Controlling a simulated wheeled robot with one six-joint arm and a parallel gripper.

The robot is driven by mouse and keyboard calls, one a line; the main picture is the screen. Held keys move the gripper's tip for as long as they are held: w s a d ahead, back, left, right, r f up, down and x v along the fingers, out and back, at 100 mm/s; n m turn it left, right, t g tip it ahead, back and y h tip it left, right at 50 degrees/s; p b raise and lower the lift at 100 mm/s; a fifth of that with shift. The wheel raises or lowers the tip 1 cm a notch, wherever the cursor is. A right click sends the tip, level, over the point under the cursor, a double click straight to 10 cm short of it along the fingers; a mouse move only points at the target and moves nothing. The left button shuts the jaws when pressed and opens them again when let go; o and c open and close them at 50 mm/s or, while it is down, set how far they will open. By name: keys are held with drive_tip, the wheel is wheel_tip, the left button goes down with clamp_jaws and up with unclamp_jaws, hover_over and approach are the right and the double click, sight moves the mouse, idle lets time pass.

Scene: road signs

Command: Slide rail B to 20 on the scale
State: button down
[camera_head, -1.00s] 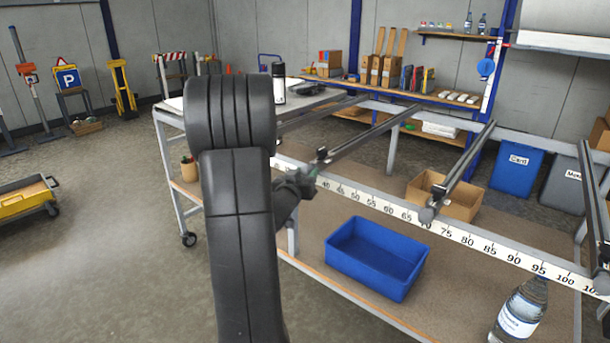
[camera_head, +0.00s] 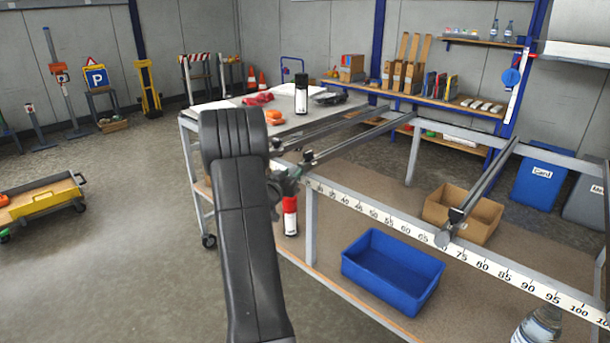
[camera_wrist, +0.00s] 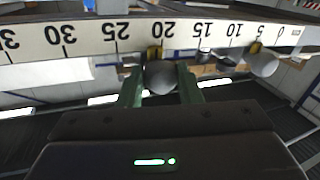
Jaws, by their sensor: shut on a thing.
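My gripper (camera_wrist: 160,88) is shut on the round grey knob (camera_wrist: 161,78) of a rail, with a green finger on each side. This rail (camera_head: 360,136) is second from the left in the head view; I take it as rail B, though no letter is legible. Its yellow pointer (camera_wrist: 154,54) lies close to the 20 mark, slightly to the 25 side, on the white scale (camera_wrist: 90,38), which appears upside down in the wrist view. In the head view my gripper (camera_head: 290,183) is partly hidden by my arm.
A neighbouring rail's knob (camera_wrist: 264,64) and pointer are near 5. A third rail (camera_head: 485,183) stands further right, beyond 65. Below the frame are a blue bin (camera_head: 392,270), a cardboard box (camera_head: 480,228) and a red-capped can (camera_head: 290,215).

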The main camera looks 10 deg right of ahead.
drive_tip(key=shift+w+a, duration=0.3)
drive_tip(key=shift+w, duration=0.1)
drive_tip(key=c, duration=1)
unclamp_jaws()
drive_tip(key=shift+s, duration=0.1)
drive_tip(key=b+v, duration=0.1)
drive_tip(key=v, duration=1.2)
drive_tip(key=shift+s+a, duration=0.25)
drive_tip(key=shift+s, duration=0.05)
